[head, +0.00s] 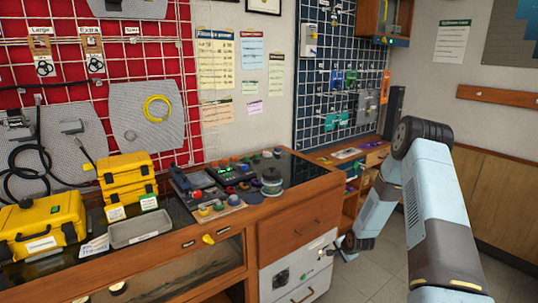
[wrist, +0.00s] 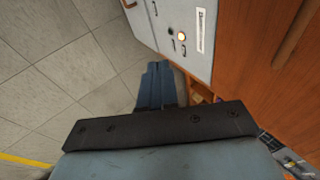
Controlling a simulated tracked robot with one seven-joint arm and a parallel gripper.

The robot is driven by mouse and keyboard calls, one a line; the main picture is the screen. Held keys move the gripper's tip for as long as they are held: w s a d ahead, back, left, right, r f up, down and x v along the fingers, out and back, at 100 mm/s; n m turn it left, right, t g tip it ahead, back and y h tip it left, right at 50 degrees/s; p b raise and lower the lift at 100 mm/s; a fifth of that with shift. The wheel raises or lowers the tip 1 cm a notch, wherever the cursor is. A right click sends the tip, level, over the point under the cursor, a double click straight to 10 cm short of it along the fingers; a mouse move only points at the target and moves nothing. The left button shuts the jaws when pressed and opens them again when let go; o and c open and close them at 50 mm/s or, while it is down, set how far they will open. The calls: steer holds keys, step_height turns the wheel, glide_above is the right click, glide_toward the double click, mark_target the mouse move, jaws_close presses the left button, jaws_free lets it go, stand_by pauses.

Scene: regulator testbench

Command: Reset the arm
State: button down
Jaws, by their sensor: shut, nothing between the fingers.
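My arm (head: 430,215) rises at the right of the head view, bends at a high elbow and reaches down to the left. My gripper (head: 335,247) is low, in front of the right end of the wooden workbench (head: 300,228), near the white cabinet (head: 318,286) under it. In the wrist view my gripper (wrist: 160,68) shows two blue-grey fingers together, with nothing between them. It points along the white cabinet front (wrist: 185,35), above the tiled floor. I cannot tell the exact gap to the cabinet.
The bench top holds yellow cases (head: 42,226), a grey tray (head: 138,230) and a panel of coloured knobs (head: 225,185). A wooden shelf unit (head: 352,166) stands behind my arm. Tiled floor (wrist: 55,70) is clear left of my gripper in the wrist view.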

steer(key=s+r+n+h, duration=0.1)
steer(key=s+r+n, duration=0.1)
steer(key=r, duration=1)
steer(key=s+r+n+h, duration=0.1)
steer(key=r+n, duration=0.1)
steer(key=r, duration=0.9)
steer(key=s+a+r+n, duration=0.1)
steer(key=s+r, duration=0.4)
steer(key=r, duration=0.3)
steer(key=s+a+r+n, duration=0.1)
steer(key=s+r+n, duration=0.1)
steer(key=s+r, duration=0.45)
steer(key=s+a+r+n, duration=0.1)
steer(key=s+r, duration=0.4)
steer(key=s, duration=0.5)
steer(key=s+a+r+n, duration=0.1)
steer(key=s+r, duration=0.4)
steer(key=s, duration=0.5)
steer(key=s+a+r+n+g, duration=0.1)
steer(key=s+a+r+n, duration=0.1)
steer(key=s+r, duration=0.4)
steer(key=s+n, duration=0.1)
steer(key=s, duration=0.3)
steer(key=shift+s, duration=0.3)
